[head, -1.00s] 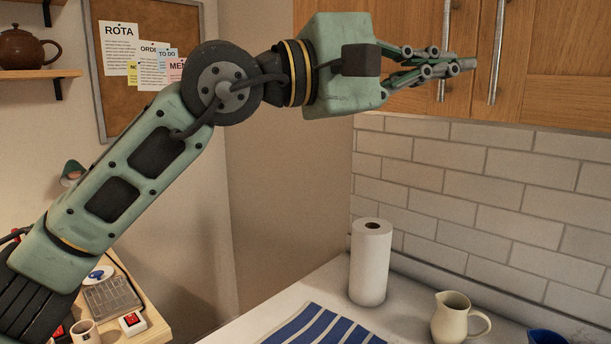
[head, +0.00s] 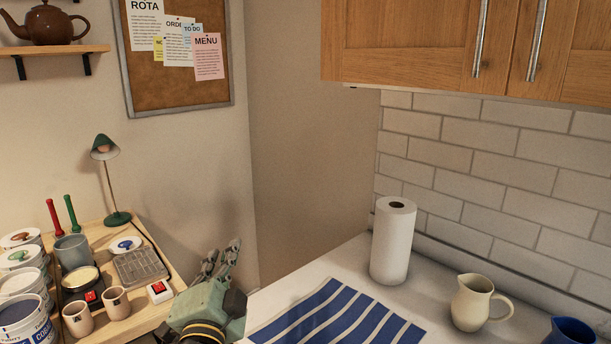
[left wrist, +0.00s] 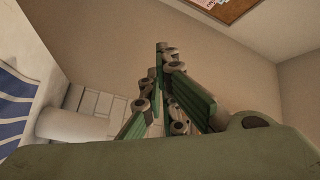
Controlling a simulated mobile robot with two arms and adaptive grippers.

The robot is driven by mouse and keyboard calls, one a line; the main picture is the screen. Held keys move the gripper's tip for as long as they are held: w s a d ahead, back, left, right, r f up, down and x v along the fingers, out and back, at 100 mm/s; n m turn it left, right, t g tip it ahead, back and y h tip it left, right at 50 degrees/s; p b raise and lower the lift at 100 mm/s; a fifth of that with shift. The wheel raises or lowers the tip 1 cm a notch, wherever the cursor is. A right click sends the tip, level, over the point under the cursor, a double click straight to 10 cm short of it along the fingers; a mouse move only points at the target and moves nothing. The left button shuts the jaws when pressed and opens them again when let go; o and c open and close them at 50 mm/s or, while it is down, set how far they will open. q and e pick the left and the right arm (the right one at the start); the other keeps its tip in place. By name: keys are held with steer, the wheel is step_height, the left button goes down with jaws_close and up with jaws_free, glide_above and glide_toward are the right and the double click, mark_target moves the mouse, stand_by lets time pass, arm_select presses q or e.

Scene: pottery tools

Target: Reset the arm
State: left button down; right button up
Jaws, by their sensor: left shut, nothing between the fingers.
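My left gripper (head: 222,262) is low in the head view, between the wooden side table and the white counter. Its green fingers point up and away, shut and empty. The left wrist view shows the same fingers (left wrist: 162,52) with their tips together and nothing between them. The rest of my left arm is out of the head view, below its lower edge. My right gripper is not seen in either view.
The wooden side table (head: 150,318) at left holds pots, small cups, a tray and a green lamp (head: 106,150). The counter (head: 262,300) bears a striped cloth (head: 335,318), a paper roll (head: 391,245) and a cream jug (head: 470,303). Cabinets (head: 430,50) hang above.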

arm_select(q)
steer(key=s+a+f+n+g, duration=0.2)
steer(key=s+f+g, duration=0.15)
steer(key=f, duration=0.45)
steer(key=s+a+f+n+g, duration=0.1)
steer(key=s+f+n+g, duration=0.1)
steer(key=s+f, duration=0.4)
steer(key=s+a+f+n+g, duration=0.2)
steer(key=s+f+g, duration=0.1)
steer(key=f, duration=0.6)
steer(key=s+f+n+g, duration=0.2)
steer(key=s+f+g, duration=0.3)
steer(key=s, duration=0.5)
steer(key=s+f+n+g, duration=0.2)
steer(key=s+f, duration=0.4)
steer(key=s, duration=0.4)
steer(key=s+f+g, duration=0.2)
steer(key=s+f, duration=0.1)
steer(key=f, duration=2.5)
steer(key=s+a+f+g, duration=0.1)
steer(key=s+a+f, duration=0.2)
steer(key=s+f, duration=1.2)
steer(key=shift+s+m+h, duration=0.3)
steer(key=shift+s+m, duration=0.1)
steer(key=shift+s, duration=0.45)
steer(key=shift+a, duration=0.1)
